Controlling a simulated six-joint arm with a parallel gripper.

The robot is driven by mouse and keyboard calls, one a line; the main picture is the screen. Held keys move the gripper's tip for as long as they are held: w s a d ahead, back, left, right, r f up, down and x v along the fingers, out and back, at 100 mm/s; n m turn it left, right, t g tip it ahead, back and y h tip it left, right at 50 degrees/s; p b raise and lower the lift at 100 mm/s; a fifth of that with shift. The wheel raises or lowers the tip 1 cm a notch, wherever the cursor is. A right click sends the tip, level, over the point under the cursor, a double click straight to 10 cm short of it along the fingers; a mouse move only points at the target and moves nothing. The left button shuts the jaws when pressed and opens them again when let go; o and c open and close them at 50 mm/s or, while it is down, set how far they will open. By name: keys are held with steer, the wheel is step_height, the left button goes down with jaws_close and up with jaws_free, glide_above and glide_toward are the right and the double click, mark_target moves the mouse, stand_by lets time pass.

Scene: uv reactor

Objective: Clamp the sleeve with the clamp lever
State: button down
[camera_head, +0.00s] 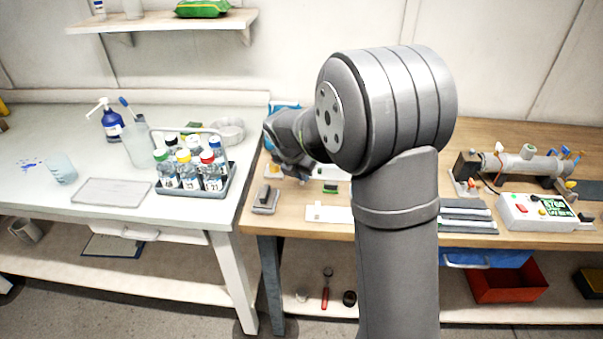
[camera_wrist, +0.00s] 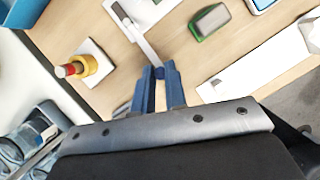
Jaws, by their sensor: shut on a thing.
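In the wrist view, my gripper's blue fingers (camera_wrist: 160,88) are closed around the end of a pale grey bar, which looks like the clamp lever (camera_wrist: 147,48). The lever runs up and left from the fingers, beside a white block (camera_wrist: 143,8). In the head view, my gripper (camera_head: 303,174) is low over the left part of the wooden bench, partly hidden by my own arm. I cannot make out the sleeve for certain in either view.
A red and yellow fitting (camera_wrist: 80,67) stands on a white plate left of the fingers. A green-edged block (camera_wrist: 210,20) lies to the right, near a white sheet (camera_wrist: 262,65). A bottle rack (camera_head: 195,187) stands on the left table. A reactor tube (camera_head: 525,164) sits far right.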

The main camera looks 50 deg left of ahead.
steer(key=m, duration=0.1)
steer(key=s+a+m+h, duration=0.1)
steer(key=a+m, duration=0.1)
steer(key=m, duration=0.1)
steer(key=shift+s+a+h, duration=0.25)
steer(key=shift+h, duration=0.05)
steer(key=a+m, duration=0.1)
steer(key=a+m+h, duration=0.1)
steer(key=m, duration=0.1)
steer(key=shift+s, duration=0.25)
steer(key=shift+a+m+h, duration=0.3)
steer(key=shift+a+m, duration=0.2)
steer(key=shift+m, duration=0.4)
steer(key=shift+r, duration=0.1)
steer(key=c, duration=1.5)
jaws_free()
steer(key=shift+o, duration=0.2)
steer(key=v, duration=1.7)
steer(key=shift+a, duration=0.2)
steer(key=shift+r, duration=0.1)
